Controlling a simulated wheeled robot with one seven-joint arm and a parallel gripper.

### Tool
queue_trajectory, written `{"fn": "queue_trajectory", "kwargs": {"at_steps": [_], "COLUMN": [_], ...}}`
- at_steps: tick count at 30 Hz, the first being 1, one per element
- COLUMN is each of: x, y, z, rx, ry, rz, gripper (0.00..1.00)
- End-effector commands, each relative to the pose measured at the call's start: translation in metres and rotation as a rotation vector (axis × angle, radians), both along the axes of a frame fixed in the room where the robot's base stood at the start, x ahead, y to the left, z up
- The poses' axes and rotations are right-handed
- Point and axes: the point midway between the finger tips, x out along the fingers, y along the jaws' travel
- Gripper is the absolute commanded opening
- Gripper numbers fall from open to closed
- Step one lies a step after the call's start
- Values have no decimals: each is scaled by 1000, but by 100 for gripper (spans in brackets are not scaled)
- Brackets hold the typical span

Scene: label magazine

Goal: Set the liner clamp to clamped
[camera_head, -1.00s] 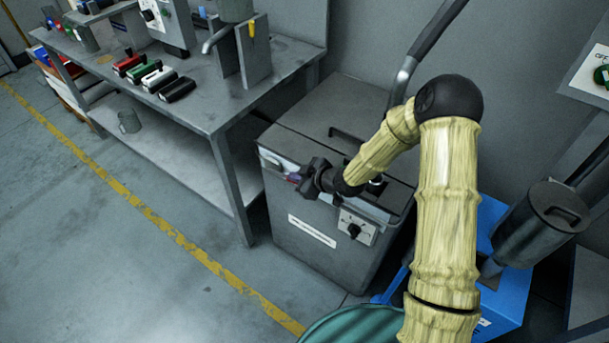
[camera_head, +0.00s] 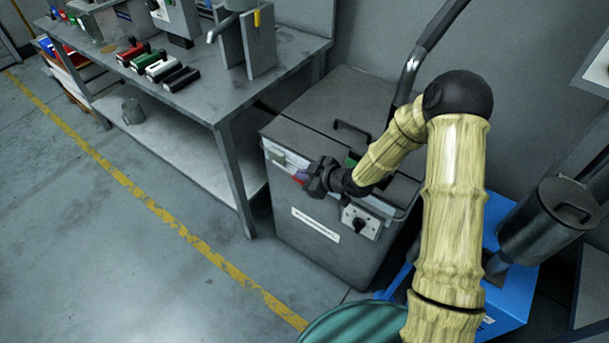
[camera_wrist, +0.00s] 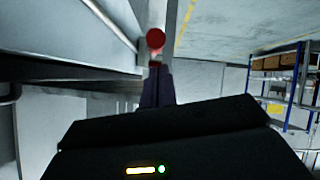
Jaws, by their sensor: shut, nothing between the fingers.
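A grey lidded bin (camera_head: 325,255) stands right of the bench in the head view. A small red part (camera_head: 299,177) shows at its upper front rim, just left of my gripper (camera_head: 316,180). In the wrist view a round red knob (camera_wrist: 155,40) sits just beyond the tips of my gripper (camera_wrist: 155,72). It may be the clamp's handle; I cannot tell whether the fingers touch it. My gripper is shut and empty. My gripper and forearm hide part of the rim, and the clamp's position cannot be read.
A black rotary knob (camera_head: 361,225) on a pale plate and a white label (camera_head: 316,225) are on the bin's front. A workbench (camera_head: 215,105) stands left, a blue container (camera_head: 512,290) right. A dark pipe (camera_head: 425,55) rises behind.

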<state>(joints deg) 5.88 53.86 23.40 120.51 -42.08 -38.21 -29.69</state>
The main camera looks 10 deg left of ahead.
Motion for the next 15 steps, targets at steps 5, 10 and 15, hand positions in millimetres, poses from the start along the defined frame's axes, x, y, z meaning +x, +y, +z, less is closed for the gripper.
{"fn": "queue_trajectory", "kwargs": {"at_steps": [5, 10, 15], "x": [-6, -24, -42], "y": [2, -27, -53], "z": [31, 38, 48], "rx": [-2, -2, -1], "ry": [1, 0, 1], "rz": [-1, -1, -2], "gripper": [0, 0, 0]}}
